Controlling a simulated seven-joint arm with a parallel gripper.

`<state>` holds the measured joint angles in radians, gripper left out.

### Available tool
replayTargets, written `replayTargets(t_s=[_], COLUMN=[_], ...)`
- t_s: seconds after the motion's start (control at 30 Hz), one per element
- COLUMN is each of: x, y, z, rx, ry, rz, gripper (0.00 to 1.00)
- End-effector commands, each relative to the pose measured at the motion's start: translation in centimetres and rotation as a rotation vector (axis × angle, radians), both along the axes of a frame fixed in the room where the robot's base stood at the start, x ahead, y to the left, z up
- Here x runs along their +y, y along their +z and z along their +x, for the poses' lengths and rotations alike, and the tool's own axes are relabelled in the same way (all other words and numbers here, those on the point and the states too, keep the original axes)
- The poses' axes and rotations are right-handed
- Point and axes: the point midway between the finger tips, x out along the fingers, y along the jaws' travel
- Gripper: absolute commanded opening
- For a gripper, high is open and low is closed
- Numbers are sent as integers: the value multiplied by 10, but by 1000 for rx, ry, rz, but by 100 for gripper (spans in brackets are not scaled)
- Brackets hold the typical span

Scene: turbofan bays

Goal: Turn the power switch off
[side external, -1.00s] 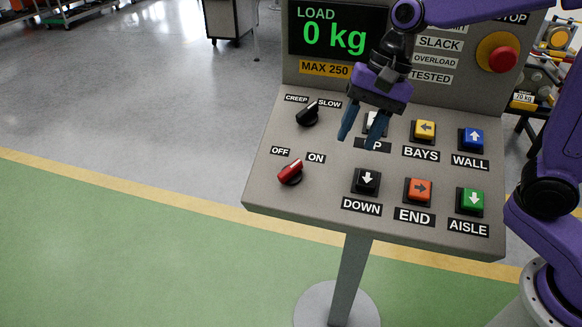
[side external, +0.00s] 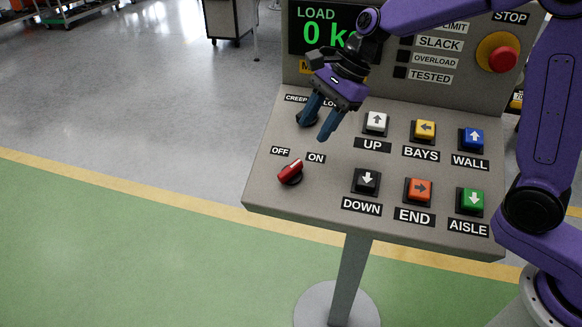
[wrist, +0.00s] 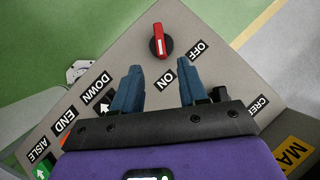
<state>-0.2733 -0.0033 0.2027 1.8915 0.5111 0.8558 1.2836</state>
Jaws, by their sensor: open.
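The power switch (side external: 290,172) is a red rotary knob on the left of the sloped grey panel, below the OFF and ON labels. Its white-marked end points up and right, toward the ON label (side external: 316,158). In the wrist view the red knob (wrist: 160,42) lies beyond the fingertips, roughly centred between them. My gripper (side external: 316,128) is open and empty, with blue fingers above the panel, up and right of the red knob and apart from it. In the side view the fingers partly cover the black CREEP/SLOW knob (side external: 304,120).
Push buttons fill the panel's right side, including UP (side external: 375,122), DOWN (side external: 367,181) and END (side external: 419,190). A red stop button (side external: 502,60) on yellow sits at the upper right. The panel around the red knob is clear.

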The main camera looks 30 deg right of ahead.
Motion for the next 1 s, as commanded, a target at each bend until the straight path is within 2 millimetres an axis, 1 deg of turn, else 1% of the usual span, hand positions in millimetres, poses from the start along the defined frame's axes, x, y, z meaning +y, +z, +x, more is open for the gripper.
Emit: replayTargets(t_s=[0.03, 0.1, 0.4, 0.53, 0.73, 1.0], x=[5, 10, 34, 42, 50, 52], y=[-11, -22, -73, -91, -107, -111], z=[0, 2, 9, 12, 14, 15], rx=[5, 6, 4, 2, 1, -1], ry=[2, 3, 4, 3, 3, 2], rz=[-2, -2, -2, -2, -1, -1], gripper=[43, 43, 43, 43, 43, 43])
